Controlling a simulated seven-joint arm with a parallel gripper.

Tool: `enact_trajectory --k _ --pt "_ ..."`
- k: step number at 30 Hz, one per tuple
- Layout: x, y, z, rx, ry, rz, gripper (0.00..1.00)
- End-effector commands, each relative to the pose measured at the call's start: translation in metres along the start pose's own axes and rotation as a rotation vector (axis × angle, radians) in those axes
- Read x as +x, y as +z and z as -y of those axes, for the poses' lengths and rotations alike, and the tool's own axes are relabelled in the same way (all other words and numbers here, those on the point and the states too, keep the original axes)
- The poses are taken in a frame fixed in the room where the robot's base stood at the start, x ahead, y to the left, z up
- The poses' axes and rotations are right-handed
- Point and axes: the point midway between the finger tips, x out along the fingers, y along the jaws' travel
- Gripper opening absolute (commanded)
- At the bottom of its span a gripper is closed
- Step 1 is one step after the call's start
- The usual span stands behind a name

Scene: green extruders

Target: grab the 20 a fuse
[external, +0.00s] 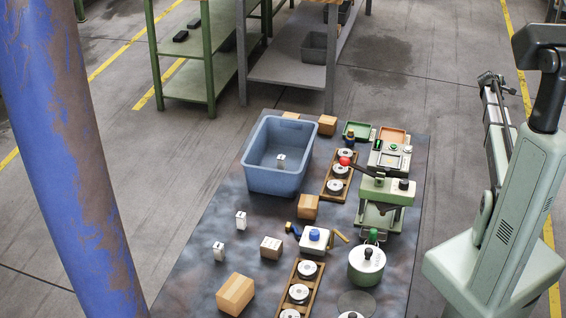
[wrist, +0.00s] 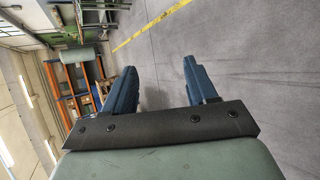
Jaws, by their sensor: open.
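Three small white block-like pieces with dark marks could be the fuses, but their ratings are too small to read, so I cannot tell which is 20 A. One white piece (external: 281,160) is inside the blue bin (external: 275,184). Another white piece (external: 241,220) stands on the table left of the cartons, and a third white piece (external: 218,251) stands nearer the front. My gripper (wrist: 160,66) shows two blue fingers spread apart with nothing between them. It points toward the floor and distant shelves, and no fuse shows in the wrist view.
The dark mottled table (external: 190,290) also holds cardboard boxes (external: 236,293), wooden racks of discs (external: 299,292), a green press (external: 385,190), a green pot (external: 366,264) and a white button box (external: 314,239). A blue pillar (external: 70,150) stands at the left.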

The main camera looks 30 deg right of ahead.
Motion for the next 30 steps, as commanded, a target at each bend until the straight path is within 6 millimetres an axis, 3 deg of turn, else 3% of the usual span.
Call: enact_trajectory --k 1,3,8,15,23,30 --pt "-0.012 -0.027 -0.002 -0.024 -0.002 -0.023 0.57" --pt "-0.029 -0.058 -0.003 -0.057 -0.007 -0.048 0.57" --pt "-0.072 -0.128 -0.002 -0.132 -0.019 -0.108 0.57" --pt "-0.146 -0.228 0.009 -0.253 -0.033 -0.199 0.57" --pt "-0.239 -0.323 0.031 -0.392 -0.043 -0.295 0.57" --pt "-0.334 -0.397 0.062 -0.527 -0.048 -0.383 0.57"
